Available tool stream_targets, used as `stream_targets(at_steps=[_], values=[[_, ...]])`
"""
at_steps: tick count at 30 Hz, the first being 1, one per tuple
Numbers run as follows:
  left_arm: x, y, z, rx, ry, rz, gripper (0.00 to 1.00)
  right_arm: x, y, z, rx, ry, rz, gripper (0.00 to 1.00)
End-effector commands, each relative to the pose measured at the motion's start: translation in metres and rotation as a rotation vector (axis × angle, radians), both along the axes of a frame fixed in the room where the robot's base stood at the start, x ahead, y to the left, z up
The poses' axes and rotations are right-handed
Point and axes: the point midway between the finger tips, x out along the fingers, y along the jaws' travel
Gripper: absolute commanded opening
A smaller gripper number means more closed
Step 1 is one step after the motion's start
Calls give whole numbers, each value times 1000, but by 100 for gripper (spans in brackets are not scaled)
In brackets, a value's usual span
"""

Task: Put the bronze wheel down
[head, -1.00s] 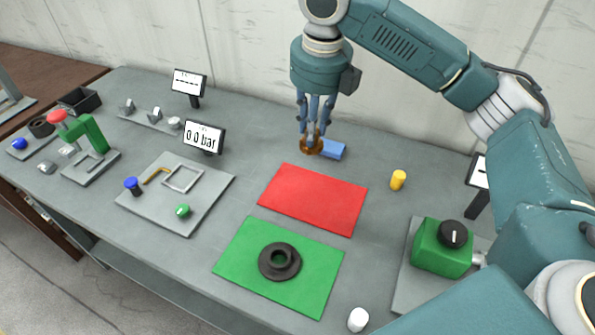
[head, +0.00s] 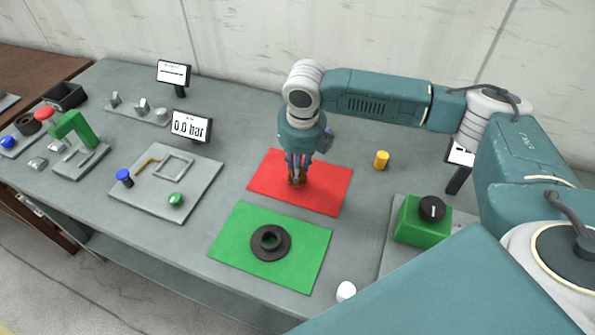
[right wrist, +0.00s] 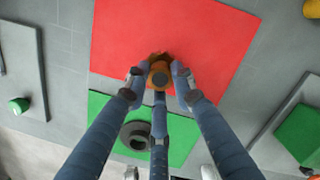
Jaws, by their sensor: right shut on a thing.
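The bronze wheel (right wrist: 159,73) is between the fingertips of my right gripper (head: 297,179), which is shut on it. In the head view the wheel is mostly hidden by the fingers; a little brown shows at their tips. I cannot tell whether the wheel touches the mat. The red mat also shows in the right wrist view (right wrist: 215,40). My left gripper is in neither view.
A dark flanged ring (head: 270,242) lies on the green mat (head: 300,269) in front. A yellow cylinder (head: 381,160) stands to the right, near a green box with a black knob (head: 424,220). A grey plate (head: 200,187) with small parts and a 0.0 bar display (head: 191,126) are to the left.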

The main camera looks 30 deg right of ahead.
Motion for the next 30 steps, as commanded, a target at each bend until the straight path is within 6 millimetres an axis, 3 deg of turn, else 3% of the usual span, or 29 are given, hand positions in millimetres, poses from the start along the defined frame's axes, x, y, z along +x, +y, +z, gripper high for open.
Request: stream_targets(at_steps=[3,8,16,17,20,30], values=[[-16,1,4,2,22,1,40,0,1,-17,1,2,0,0],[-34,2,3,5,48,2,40,1,1,-27,1,-3,1,0],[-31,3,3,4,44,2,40,1,1,-28,1,-2,0,0],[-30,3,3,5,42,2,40,0,0,-30,0,0,0,26],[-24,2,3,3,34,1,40,0,0,-30,0,0,1,43],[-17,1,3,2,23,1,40,0,0,-26,1,-2,0,43]])
